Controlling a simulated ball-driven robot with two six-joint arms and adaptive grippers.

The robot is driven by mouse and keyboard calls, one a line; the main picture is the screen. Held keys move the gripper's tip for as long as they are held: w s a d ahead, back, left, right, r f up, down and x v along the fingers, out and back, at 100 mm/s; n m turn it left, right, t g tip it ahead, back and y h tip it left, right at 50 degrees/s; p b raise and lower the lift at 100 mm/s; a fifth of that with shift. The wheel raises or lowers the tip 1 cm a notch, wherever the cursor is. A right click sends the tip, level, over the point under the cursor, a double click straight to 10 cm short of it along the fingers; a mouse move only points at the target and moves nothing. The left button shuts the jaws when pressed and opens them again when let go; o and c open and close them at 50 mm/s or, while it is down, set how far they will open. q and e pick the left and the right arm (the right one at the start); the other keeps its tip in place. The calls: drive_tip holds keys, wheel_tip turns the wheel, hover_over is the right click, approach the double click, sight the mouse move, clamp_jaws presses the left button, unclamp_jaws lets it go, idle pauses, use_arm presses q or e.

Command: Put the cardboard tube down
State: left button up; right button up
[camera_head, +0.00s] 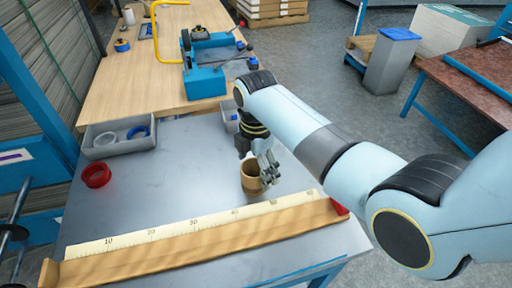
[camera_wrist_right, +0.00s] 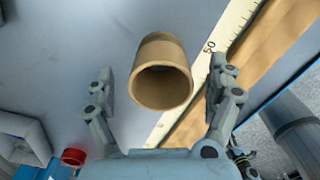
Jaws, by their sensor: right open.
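The brown cardboard tube (camera_head: 251,178) stands upright on the grey table, behind the ruler. In the right wrist view the tube (camera_wrist_right: 161,74) lies between the two spread fingers, with its open end facing the camera and a visible gap on each side. My right gripper (camera_head: 266,172) is open at the tube's right side in the head view; it also shows in the right wrist view (camera_wrist_right: 158,98). It does not grip the tube. My left gripper is not in view.
A wooden strip with a ruler (camera_head: 200,226) runs along the table's front. A red ring (camera_head: 96,174) and a grey bin (camera_head: 118,153) with rings are at left. A blue machine (camera_head: 212,83) stands behind on the wooden table. The middle of the grey table is clear.

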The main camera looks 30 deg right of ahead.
wheel_tip(320, 180, up, 9)
drive_tip(key=shift+f, duration=0.15)
idle(0.5)
